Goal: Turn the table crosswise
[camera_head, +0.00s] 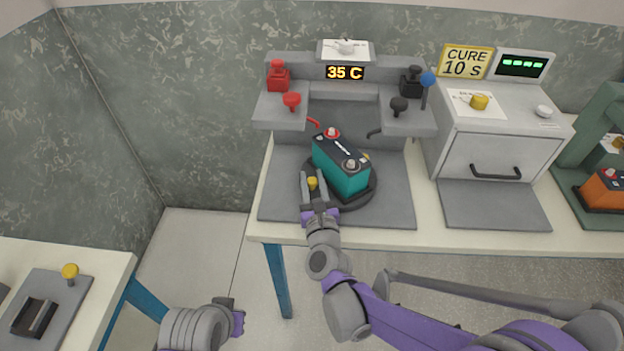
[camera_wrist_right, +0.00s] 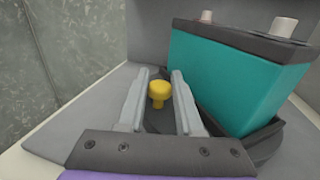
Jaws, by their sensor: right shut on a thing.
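A dark round turntable (camera_head: 355,204) sits on the grey plate of the station in the head view. A teal battery (camera_head: 341,168) with a dark top stands on it, turned diagonally to the station. Its red-capped terminal is at the far left end and a grey one at the near right end. The turntable's yellow knob (camera_head: 312,183) is at its left side. My right gripper (camera_head: 312,176) is shut on that knob; the right wrist view shows the knob (camera_wrist_right: 159,91) between the two fingers, left of the battery. My left gripper (camera_head: 232,318) is low in the head view, away from the table, its fingers unclear.
A curing oven (camera_head: 500,130) stands to the right, then an orange battery (camera_head: 604,190). A side table (camera_head: 100,270) is at lower left.

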